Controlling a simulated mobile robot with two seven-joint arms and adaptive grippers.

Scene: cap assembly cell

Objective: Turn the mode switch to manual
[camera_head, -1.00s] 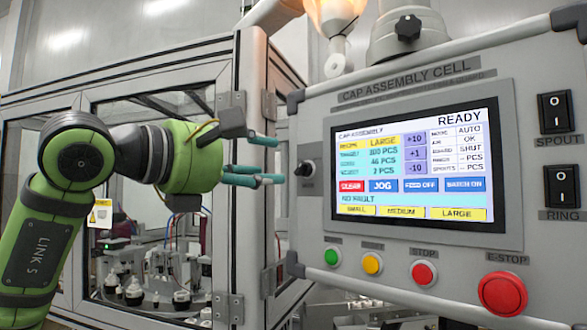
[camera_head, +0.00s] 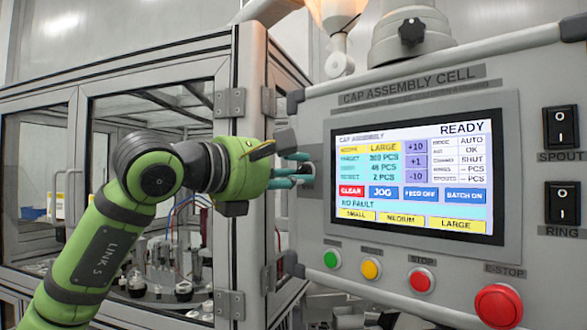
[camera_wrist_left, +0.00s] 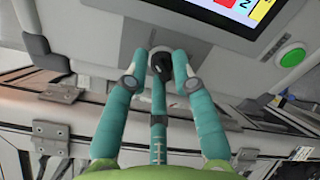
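The mode switch is a small black knob on a grey plate at the left edge of the control panel (camera_head: 420,80). In the wrist view the knob (camera_wrist_left: 161,62) sits between the fingertips of my left gripper (camera_wrist_left: 160,60). The two outer teal fingers stand on either side of it with small gaps, and the third finger lies in line below it. In the head view my left gripper (camera_head: 303,168) is at the switch plate, and its fingers mostly hide the knob. The screen (camera_head: 412,178) shows READY, and its mode row appears to read AUTO. My right gripper is not in view.
Below the screen are green (camera_head: 332,259), yellow (camera_head: 371,269) and red (camera_head: 421,281) buttons and a large red E-stop (camera_head: 499,305). Rocker switches (camera_head: 560,128) are at the right. The framed glass enclosure (camera_head: 235,170) stands close behind my left arm.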

